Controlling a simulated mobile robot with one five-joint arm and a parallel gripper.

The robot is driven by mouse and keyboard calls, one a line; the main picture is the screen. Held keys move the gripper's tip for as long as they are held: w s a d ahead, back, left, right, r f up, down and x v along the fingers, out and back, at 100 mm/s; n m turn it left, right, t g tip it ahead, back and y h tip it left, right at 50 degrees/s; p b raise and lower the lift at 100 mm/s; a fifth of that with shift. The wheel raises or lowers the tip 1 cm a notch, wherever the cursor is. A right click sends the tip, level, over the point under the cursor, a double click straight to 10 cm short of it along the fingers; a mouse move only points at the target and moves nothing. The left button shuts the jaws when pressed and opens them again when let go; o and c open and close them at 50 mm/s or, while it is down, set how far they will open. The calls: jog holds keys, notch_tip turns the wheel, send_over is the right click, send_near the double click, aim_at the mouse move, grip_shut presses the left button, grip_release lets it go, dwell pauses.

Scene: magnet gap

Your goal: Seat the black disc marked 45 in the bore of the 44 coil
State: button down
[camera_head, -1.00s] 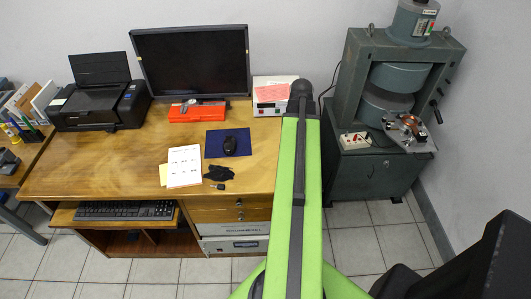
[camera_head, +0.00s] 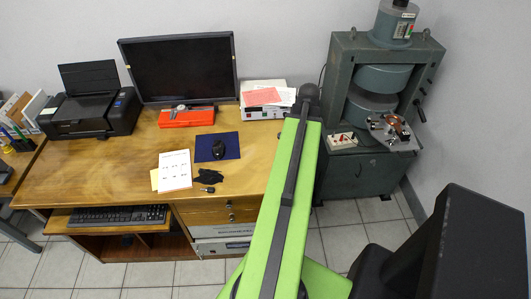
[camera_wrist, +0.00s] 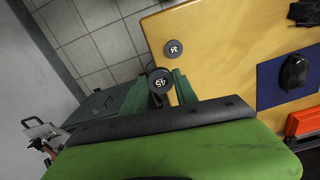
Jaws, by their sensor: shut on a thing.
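The black disc marked 45 (camera_wrist: 161,80) is held between the green fingers of my gripper (camera_wrist: 161,90), its number facing the wrist camera. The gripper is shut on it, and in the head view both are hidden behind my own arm. A coppery ring-shaped coil (camera_head: 396,124) sits on a metal plate at the front of the grey-green magnet on the right; its number cannot be read. That plate and fittings also show at the lower left of the wrist view, apart from the gripper.
A second dark disc (camera_wrist: 174,48) lies near the edge of the wooden desk (camera_head: 110,165). The grey-green magnet (camera_head: 340,95) stands right of the desk, with a red-and-white box (camera_head: 343,140) on its base. Tiled floor between them is clear.

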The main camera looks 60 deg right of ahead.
jog(key=shift+s+d, duration=0.1)
jog(key=shift+s, duration=0.55)
jog(key=w+f+b, duration=0.2)
jog(key=w, duration=0.1)
jog(key=w+a+f+b, duration=0.1)
jog(key=w+f+b, duration=0.1)
jog(key=w, duration=0.2)
jog(key=w+a+f+b, duration=0.1)
jog(key=w+f+b, duration=0.2)
jog(key=w, duration=0.1)
jog(key=shift+w+a, duration=0.15)
jog(key=shift+w, duration=0.1)
notch_tip(320, 180, down, 4)
jog(key=b, duration=0.4)
jog(key=shift+f+b, duration=0.15)
jog(key=shift+b, duration=0.15)
jog(key=c, duration=1)
grip_release()
jog(key=shift+o, duration=0.2)
notch_tip(320, 180, up, 13)
jog(key=p, duration=1.2)
jog(key=shift+f+p, duration=0.2)
jog(key=shift+p, duration=0.1)
jog(key=shift+f, duration=0.1)
